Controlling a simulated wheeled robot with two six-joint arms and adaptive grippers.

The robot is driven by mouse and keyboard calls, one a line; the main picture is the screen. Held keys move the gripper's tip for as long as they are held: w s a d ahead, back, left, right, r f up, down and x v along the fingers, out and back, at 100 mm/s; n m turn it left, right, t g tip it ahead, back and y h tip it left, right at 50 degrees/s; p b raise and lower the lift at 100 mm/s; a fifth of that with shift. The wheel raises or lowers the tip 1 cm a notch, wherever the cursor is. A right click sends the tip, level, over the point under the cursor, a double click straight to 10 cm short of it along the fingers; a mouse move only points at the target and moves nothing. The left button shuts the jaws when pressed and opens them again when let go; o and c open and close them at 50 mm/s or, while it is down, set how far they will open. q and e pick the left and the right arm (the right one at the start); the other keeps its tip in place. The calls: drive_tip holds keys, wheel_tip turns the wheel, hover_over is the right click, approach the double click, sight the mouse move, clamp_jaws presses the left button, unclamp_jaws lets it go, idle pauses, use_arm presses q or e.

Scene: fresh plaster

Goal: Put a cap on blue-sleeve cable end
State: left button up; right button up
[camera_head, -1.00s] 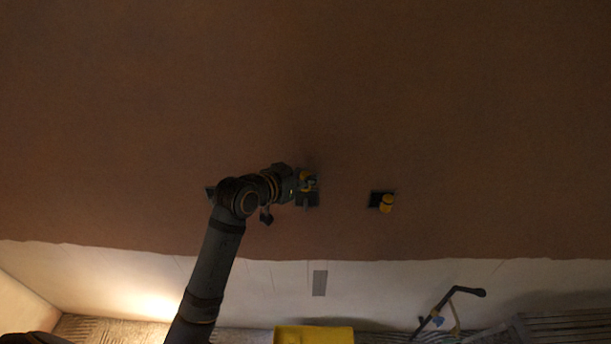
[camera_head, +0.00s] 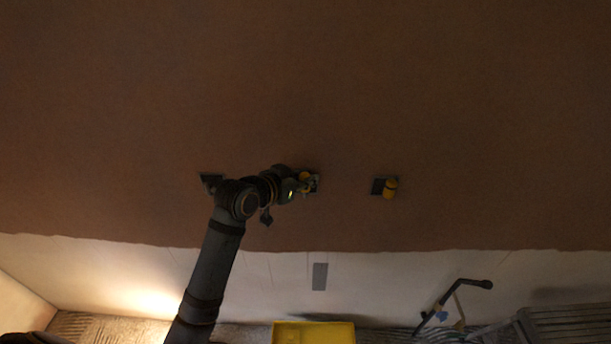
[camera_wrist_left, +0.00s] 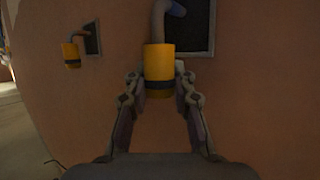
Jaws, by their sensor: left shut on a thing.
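My left gripper (camera_wrist_left: 160,88) is shut on a yellow cap (camera_wrist_left: 158,62) with a dark lower band. The cap hangs upright beneath a grey cable (camera_wrist_left: 158,26) with a blue sleeve (camera_wrist_left: 173,6). The cable's lower end meets the cap's top and seems to enter it; the depth is hidden. The cable comes from a dark wall box (camera_wrist_left: 197,27). In the head view the left gripper (camera_head: 307,183) is at the middle box, mostly covering it. My right gripper is not in view.
Another wall box (camera_head: 378,186) to the right has a yellow cap (camera_head: 390,188) on its cable. A third box (camera_head: 210,181) is partly behind my arm. A yellow crate (camera_head: 314,334) stands below, and a metal frame (camera_head: 575,322) is at lower right.

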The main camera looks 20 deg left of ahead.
use_arm(q)
drive_tip(key=shift+f, duration=0.4)
drive_tip(key=shift+f+b, duration=0.3)
drive_tip(key=shift+f, duration=0.05)
drive_tip(key=o, duration=0.8)
drive_tip(key=shift+o, duration=0.2)
drive_tip(key=shift+s, duration=0.1)
drive_tip(key=v, duration=0.7)
drive_tip(key=shift+s+r, duration=0.1)
drive_tip(key=shift+s, duration=0.1)
